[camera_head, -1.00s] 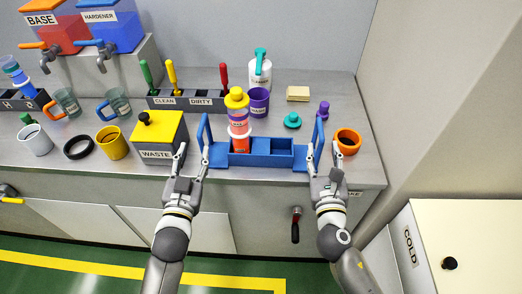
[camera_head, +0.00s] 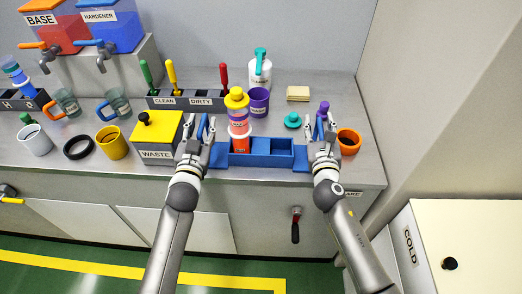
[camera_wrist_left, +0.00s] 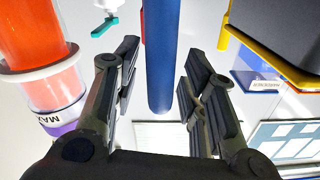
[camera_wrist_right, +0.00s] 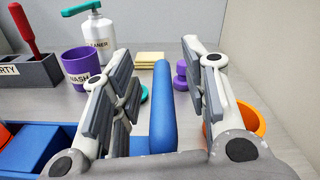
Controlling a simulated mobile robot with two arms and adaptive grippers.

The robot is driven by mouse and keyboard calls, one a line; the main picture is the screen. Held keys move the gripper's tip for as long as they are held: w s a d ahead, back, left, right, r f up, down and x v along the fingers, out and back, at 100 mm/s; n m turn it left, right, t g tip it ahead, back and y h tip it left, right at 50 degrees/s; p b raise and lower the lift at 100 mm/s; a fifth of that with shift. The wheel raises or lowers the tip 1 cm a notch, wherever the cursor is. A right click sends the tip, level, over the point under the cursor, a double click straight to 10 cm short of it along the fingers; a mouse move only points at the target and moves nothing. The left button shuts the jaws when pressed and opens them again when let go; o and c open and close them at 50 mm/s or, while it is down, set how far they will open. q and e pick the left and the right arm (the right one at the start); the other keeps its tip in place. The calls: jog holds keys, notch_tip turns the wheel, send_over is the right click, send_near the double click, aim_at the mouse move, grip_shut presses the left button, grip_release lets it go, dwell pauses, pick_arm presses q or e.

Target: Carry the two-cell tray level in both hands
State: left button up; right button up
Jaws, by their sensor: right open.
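The blue two-cell tray (camera_head: 262,160) sits on the counter with a tall handle at each end. A bottle with an orange base, clear middle and yellow cap (camera_head: 237,115) stands in its left cell; the right cell looks empty. My left gripper (camera_head: 202,126) is open at the left handle. In the left wrist view that blue handle (camera_wrist_left: 162,60) stands between the spread fingers, with gaps at both sides. My right gripper (camera_head: 320,130) is open around the right handle. In the right wrist view the handle (camera_wrist_right: 162,110) stands between the open fingers.
An orange cup (camera_head: 348,141) is close right. The counter's front edge is near.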

pick_arm(q)
jog(key=shift+c, duration=0.4)
pick_arm(e)
jog(key=shift+c, duration=0.3)
pick_arm(q)
grip_shut()
pick_arm(e)
grip_shut()
pick_arm(q)
jog(key=shift+r, duration=0.2)
pick_arm(e)
jog(key=shift+r, duration=0.2)
